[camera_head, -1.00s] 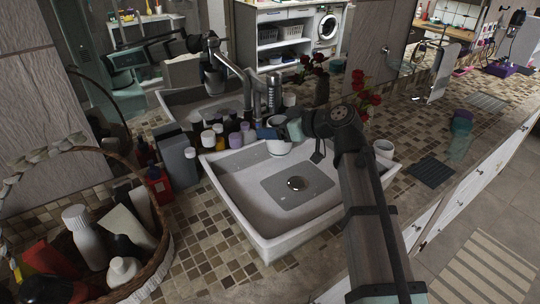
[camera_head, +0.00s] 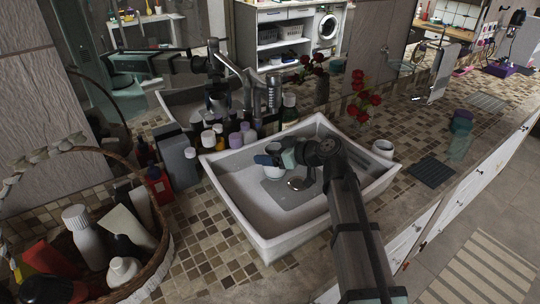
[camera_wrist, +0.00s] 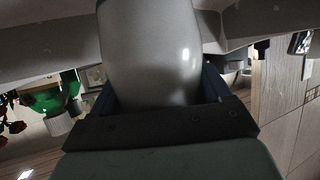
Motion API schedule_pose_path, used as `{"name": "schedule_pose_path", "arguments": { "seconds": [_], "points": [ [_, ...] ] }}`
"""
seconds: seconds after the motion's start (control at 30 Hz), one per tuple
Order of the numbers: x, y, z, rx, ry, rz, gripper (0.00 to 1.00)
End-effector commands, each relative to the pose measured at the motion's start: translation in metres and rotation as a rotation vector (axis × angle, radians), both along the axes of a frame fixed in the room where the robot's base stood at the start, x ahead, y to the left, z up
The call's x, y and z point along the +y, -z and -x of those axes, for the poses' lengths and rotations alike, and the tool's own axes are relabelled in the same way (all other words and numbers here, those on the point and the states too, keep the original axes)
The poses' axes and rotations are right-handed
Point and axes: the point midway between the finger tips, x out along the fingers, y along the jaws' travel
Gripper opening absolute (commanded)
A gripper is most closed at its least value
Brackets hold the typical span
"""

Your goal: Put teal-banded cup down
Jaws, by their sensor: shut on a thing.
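The teal-banded cup (camera_head: 273,171) is pale and hangs over the white sink basin (camera_head: 235,190), left of the drain. My gripper (camera_head: 270,160) is shut on it from the right. In the wrist view the cup's smooth grey-white side (camera_wrist: 150,55) fills the space between the dark blue fingers. Only a thin dark greenish edge shows at the top of that view, so the band is mostly hidden. I cannot tell whether the cup's base touches the basin floor.
A white cup (camera_head: 383,149) stands at the sink's right end. Several bottles (camera_head: 220,137) and the tap (camera_head: 273,92) line the back. Red flowers (camera_head: 363,103) stand behind the sink. A basket (camera_head: 150,270) is at the left.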

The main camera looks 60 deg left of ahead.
Motion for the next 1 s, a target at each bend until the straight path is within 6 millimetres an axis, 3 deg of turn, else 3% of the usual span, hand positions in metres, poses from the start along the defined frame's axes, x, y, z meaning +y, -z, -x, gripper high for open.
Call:
{"name": "schedule_pose_path", "arguments": {
  "seconds": [0.1,0.5,0.53,0.77,1.0],
  "points": [
    [0.0035,0.0121,0.0000,0.001,-0.001,0.000,0.33],
    [0.0039,0.0157,0.0002,0.001,0.000,-0.001,0.33],
    [0.0039,0.0162,0.0002,0.000,-0.001,0.000,0.78],
    [0.0039,0.0159,0.0002,0.000,0.000,0.000,1.00],
    [0.0039,0.0154,0.0002,0.000,0.000,0.000,1.00]
  ]
}}
